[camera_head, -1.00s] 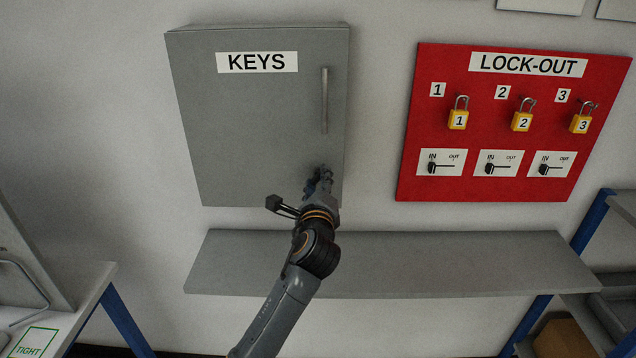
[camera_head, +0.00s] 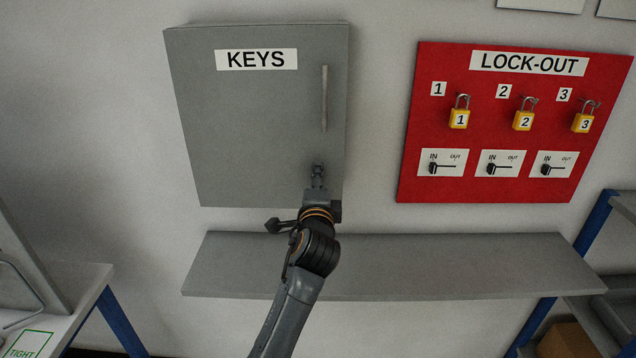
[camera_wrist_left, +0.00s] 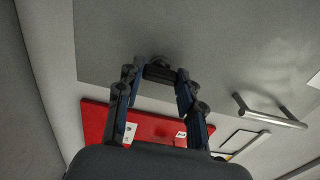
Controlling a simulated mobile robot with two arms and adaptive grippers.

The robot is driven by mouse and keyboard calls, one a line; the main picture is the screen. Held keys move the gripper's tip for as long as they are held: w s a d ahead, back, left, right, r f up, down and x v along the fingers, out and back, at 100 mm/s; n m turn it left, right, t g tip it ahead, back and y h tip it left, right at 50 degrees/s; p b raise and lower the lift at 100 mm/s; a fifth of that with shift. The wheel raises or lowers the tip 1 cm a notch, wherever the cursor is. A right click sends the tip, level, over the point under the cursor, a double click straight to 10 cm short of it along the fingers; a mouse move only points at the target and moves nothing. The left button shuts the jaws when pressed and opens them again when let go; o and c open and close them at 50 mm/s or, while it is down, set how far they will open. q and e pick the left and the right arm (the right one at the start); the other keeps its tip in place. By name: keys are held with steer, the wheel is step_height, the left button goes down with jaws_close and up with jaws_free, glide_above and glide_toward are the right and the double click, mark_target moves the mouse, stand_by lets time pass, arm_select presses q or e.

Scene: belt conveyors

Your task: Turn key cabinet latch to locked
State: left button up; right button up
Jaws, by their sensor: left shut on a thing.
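The grey key cabinet (camera_head: 250,125) hangs on the wall with its door closed, labelled KEYS. My left gripper (camera_head: 318,170) is at the lower right of the door, below the vertical bar handle (camera_head: 325,98). In the left wrist view, my left gripper (camera_wrist_left: 158,72) has its fingertips at the door around a small dark latch (camera_wrist_left: 158,63). The gripper is shut on this latch. The fingers hide most of it, so its angle cannot be told. The door handle also shows at the right of the wrist view (camera_wrist_left: 270,113). My right gripper is not in view.
A red LOCK-OUT board (camera_head: 410,150) with several yellow padlocks and small levers hangs to the right. A grey shelf (camera_head: 450,265) runs below the cabinet, under my arm. Blue-framed racks stand at both sides. The wall between cabinet and board is clear.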

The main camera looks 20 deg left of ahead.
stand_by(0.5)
arm_select(q)
steer(key=o, duration=1.2)
steer(key=shift+c, duration=0.2)
steer(key=v, duration=1.2)
